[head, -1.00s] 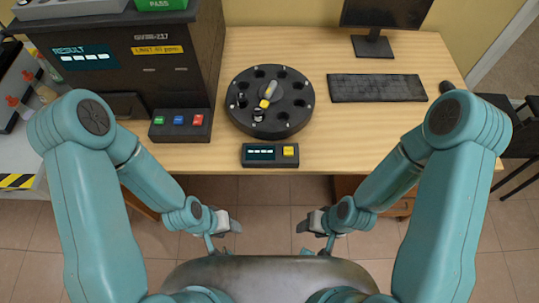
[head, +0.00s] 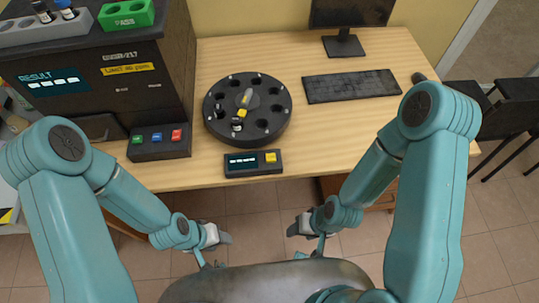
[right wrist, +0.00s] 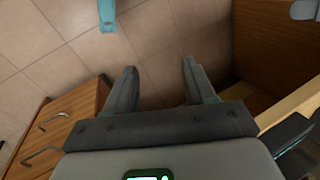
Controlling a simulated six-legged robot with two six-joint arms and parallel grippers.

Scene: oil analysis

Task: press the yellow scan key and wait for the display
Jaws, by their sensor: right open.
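The yellow scan key (head: 271,157) sits at the right end of a small black box at the front edge of the desk. The box's display (head: 243,163) is a dark screen with a row of pale marks too small to read. My right gripper (head: 295,230) is open and empty, below and in front of the desk edge; its two fingers (right wrist: 160,82) stand apart in the right wrist view over the tiled floor. My left gripper (head: 227,238) hangs at a similar height in front of the desk; its finger gap is too small to judge.
A round black carousel (head: 280,126) with vial holes stands behind the box. A dark analyser (head: 130,85) with green, blue and red keys is at left. A keyboard (head: 352,86) and monitor are at back right. The desk's right front (head: 345,145) is bare.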

